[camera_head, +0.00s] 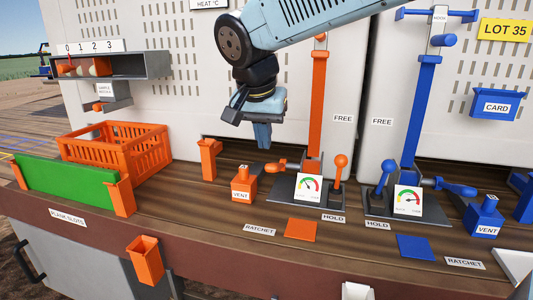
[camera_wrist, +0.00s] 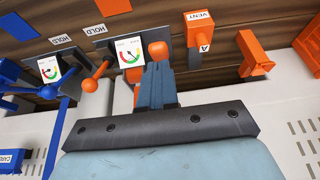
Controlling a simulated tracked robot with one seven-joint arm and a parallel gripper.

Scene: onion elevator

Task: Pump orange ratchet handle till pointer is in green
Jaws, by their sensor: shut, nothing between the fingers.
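The orange ratchet handle (camera_head: 275,167) is a short lever with a rounded grip, sticking out leftward from the base of the tall orange column (camera_head: 318,110). Its rounded end (camera_wrist: 158,50) shows beyond my fingertips in the wrist view. My gripper (camera_head: 263,146) is shut and empty, pointing down, and appears above and slightly left of the handle; contact cannot be told. The white gauge (camera_head: 309,187) has a coloured arc and a dark pointer; it also shows in the wrist view (camera_wrist: 130,52). Its pointer's exact zone is too small to tell.
An orange ball-topped lever (camera_head: 340,163) stands right of the gauge, between FREE and HOLD labels. The orange VENT box (camera_head: 243,187) is close left of the handle. A blue column (camera_head: 424,110) with its own gauge (camera_head: 408,199) is to the right. An orange crate (camera_head: 115,148) is left.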

